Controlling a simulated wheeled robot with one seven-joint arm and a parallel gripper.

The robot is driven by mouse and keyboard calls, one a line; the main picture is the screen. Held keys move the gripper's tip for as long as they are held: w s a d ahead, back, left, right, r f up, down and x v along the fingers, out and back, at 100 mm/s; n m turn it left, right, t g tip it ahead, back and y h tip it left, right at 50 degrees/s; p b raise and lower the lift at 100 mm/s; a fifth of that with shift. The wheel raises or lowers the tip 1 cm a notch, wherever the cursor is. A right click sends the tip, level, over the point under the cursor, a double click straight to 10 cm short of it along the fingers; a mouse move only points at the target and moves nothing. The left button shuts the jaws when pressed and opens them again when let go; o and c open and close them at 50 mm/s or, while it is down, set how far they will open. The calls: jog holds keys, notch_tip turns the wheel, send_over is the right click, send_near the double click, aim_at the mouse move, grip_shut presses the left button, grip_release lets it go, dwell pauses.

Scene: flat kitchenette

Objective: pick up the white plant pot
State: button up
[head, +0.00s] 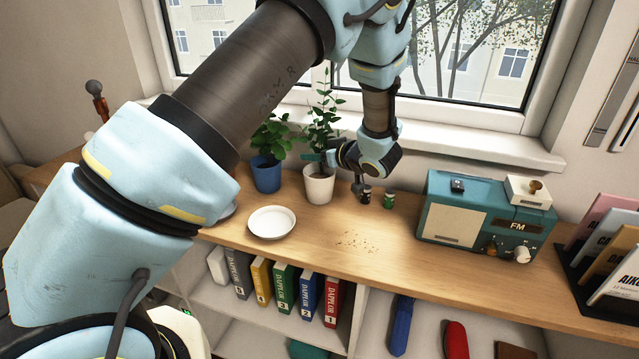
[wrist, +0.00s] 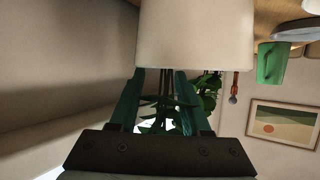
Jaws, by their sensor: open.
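The white plant pot (head: 318,189) stands upright on the wooden shelf top below the window, with a leafy green plant in it. My gripper (head: 318,157) reaches in from the right at the height of the lower stems, just above the rim. In the wrist view, the white pot (wrist: 197,35) appears upside down at the top, beyond the teal fingers of my gripper (wrist: 160,85). The fingers are open, with stems and leaves showing between them. I cannot tell whether either finger touches the pot.
A blue plant pot (head: 267,175) stands close on the left. A white plate (head: 271,222) lies in front. Small dark and green cylinders (head: 389,200) and a teal radio (head: 484,214) stand to the right. Crumbs (head: 360,241) lie on the otherwise clear wood in front.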

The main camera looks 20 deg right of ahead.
jog(key=shift+c, duration=0.4)
grip_shut()
dwell(0.9)
